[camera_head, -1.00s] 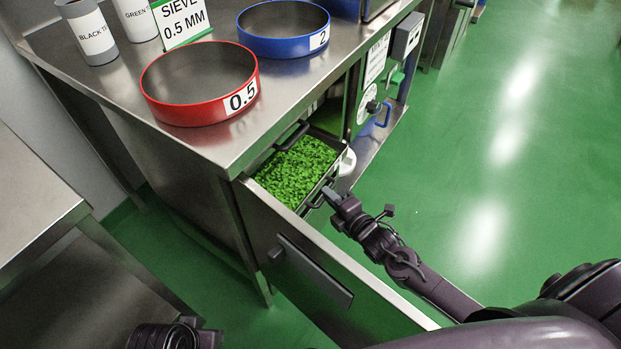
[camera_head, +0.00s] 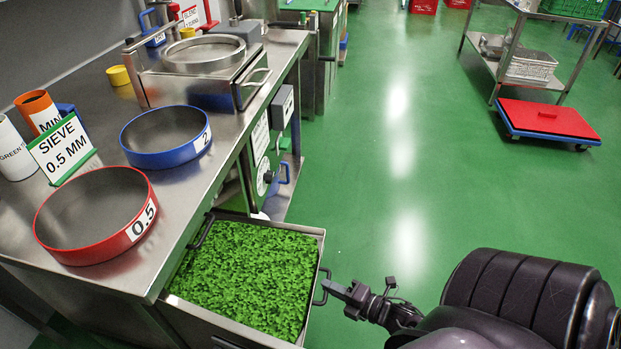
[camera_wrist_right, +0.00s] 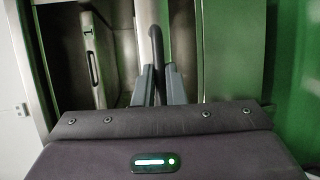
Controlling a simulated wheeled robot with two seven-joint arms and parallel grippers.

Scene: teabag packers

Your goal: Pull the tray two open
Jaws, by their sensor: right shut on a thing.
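A metal tray (camera_head: 319,262) full of green leaf material (camera_head: 250,270) stands well out from under the steel counter in the head view. No number shows on it. Its dark handle (camera_head: 321,287) is on the right side. My right gripper (camera_head: 330,288) is shut on this handle. In the right wrist view, the dark handle bar (camera_wrist_right: 157,55) stands between the two grey fingers of the right gripper (camera_wrist_right: 158,85). A second handle (camera_head: 201,231) is at the tray's other end, by the counter. My left gripper is not in view.
The counter (camera_head: 100,275) bears a red sieve (camera_head: 95,217), a blue sieve (camera_head: 165,137) and a sieve sign (camera_head: 62,150). A control panel with a blue handle (camera_head: 285,172) is behind the tray.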

